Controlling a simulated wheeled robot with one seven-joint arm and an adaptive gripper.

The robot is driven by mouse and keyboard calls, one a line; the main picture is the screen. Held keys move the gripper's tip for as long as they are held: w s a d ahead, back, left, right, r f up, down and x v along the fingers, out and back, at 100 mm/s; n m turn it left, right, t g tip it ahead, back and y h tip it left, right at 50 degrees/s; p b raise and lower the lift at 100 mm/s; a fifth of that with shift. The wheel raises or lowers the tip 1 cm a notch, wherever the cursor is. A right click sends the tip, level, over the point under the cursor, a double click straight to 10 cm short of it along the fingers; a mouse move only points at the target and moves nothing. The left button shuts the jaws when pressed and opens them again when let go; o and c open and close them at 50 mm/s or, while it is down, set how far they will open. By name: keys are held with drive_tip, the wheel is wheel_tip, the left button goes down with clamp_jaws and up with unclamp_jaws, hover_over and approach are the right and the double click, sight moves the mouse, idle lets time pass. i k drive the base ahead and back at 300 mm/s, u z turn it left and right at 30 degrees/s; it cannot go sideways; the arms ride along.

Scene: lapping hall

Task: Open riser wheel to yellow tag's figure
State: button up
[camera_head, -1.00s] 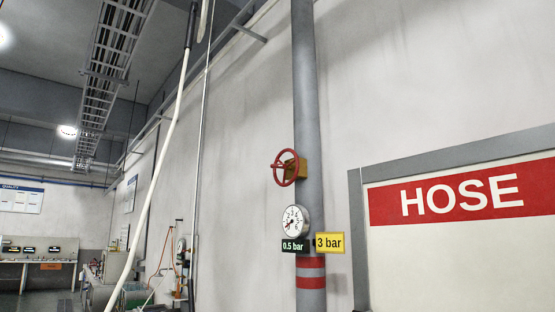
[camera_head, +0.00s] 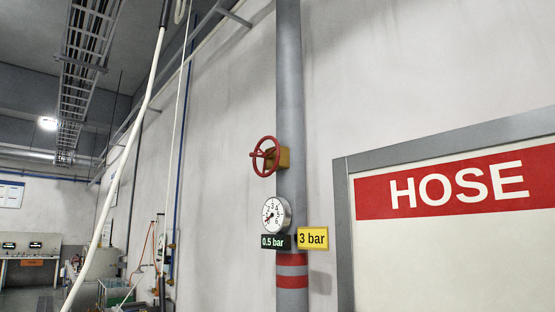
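The red riser wheel (camera_head: 265,156) sits on a brass-coloured valve body (camera_head: 284,158) on the grey vertical riser pipe (camera_head: 290,100). Below it is a round white gauge (camera_head: 276,214); its needle is too small to read surely. A green tag (camera_head: 275,242) under the gauge reads 0.5 bar. The yellow tag (camera_head: 313,239) to its right reads 3 bar. My gripper is not in view, and nothing touches the wheel.
A grey-framed board with a red HOSE sign (camera_head: 445,185) stands at the right, close to the pipe. A pale hose (camera_head: 128,150) hangs at the left. Equipment (camera_head: 100,265) stands further back at the left. The space before the wheel looks clear.

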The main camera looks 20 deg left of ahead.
sight(254, 154)
drive_tip(key=u, duration=0.25)
drive_tip(key=i, duration=0.45)
drive_tip(key=u, duration=0.45)
